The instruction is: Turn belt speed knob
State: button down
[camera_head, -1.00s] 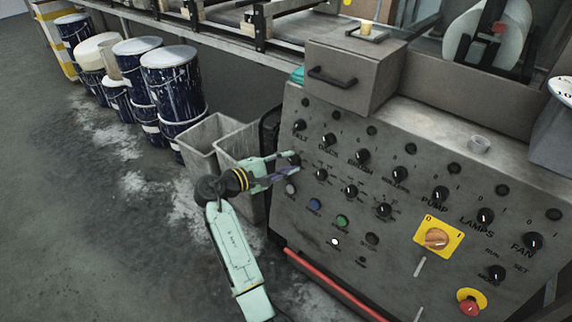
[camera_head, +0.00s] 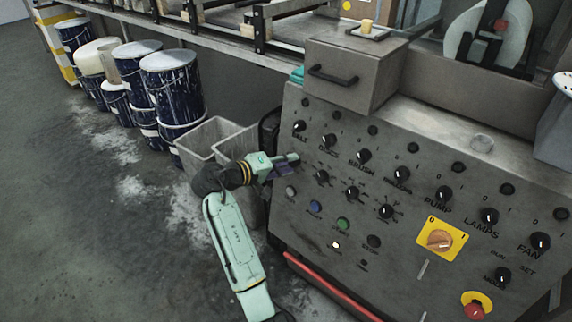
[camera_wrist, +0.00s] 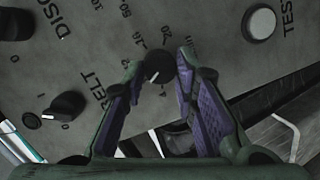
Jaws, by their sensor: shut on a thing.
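The belt speed knob (camera_wrist: 158,67) is a small black dial with a white pointer mark. It sits on the grey panel among scale numbers, beside the word BELT in the wrist view. My gripper (camera_wrist: 157,63) has one purple-padded finger on each side of it, shut on the knob. In the head view my gripper (camera_head: 293,161) is at the panel's left edge, below the BELT switch (camera_head: 299,126), and hides the speed knob. The BELT switch also shows in the wrist view (camera_wrist: 70,104), clear of the fingers.
The control panel (camera_head: 400,250) carries several other black knobs, coloured buttons, an orange rotary switch (camera_head: 440,240) and a red stop button (camera_head: 474,310). A white TEST button (camera_wrist: 259,24) is near the fingers. Grey bins (camera_head: 235,135) stand close behind my gripper.

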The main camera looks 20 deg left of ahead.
jog(key=shift+m, duration=0.3)
dwell(0.4)
jog(key=c, duration=1.3)
grip_release()
jog(key=v, duration=1.2)
